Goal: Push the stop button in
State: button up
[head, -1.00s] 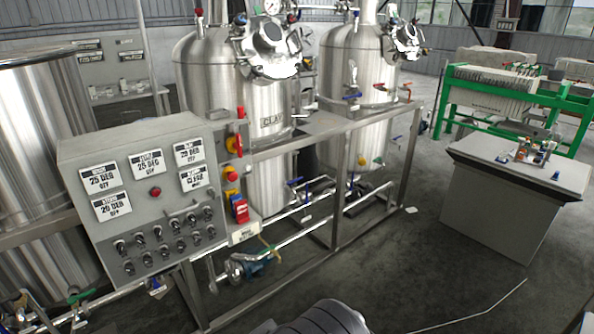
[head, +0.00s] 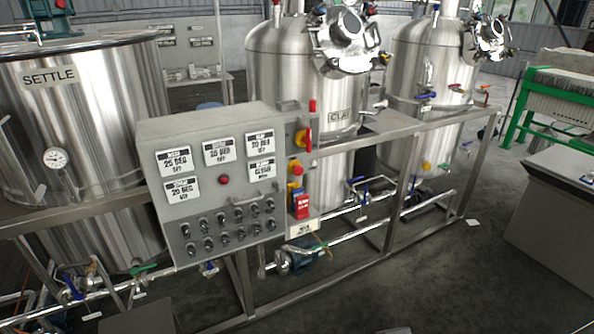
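A grey control panel (head: 160,215) stands left of centre on a metal frame. On a strip at its right edge, a red round button on a yellow base (head: 296,168) looks like the stop button; its label is too small to read. A smaller red round button or lamp (head: 224,180) sits on the panel face among the white display labels. I cannot tell whether either is pressed in. My gripper is not in view, and nothing is seen touching the panel.
The SETTLE tank (head: 90,110) stands left and the CLAY tank (head: 330,165) behind. A pump (head: 300,258) and pipes run low.

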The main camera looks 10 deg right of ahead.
aim_at(298, 171)
jog(key=i+u, duration=0.2)
jog(key=u, duration=0.2)
jog(key=i+l+u, duration=0.15)
jog(key=u, duration=0.2)
jog(key=i+l+u, duration=0.2)
jog(key=u, duration=0.2)
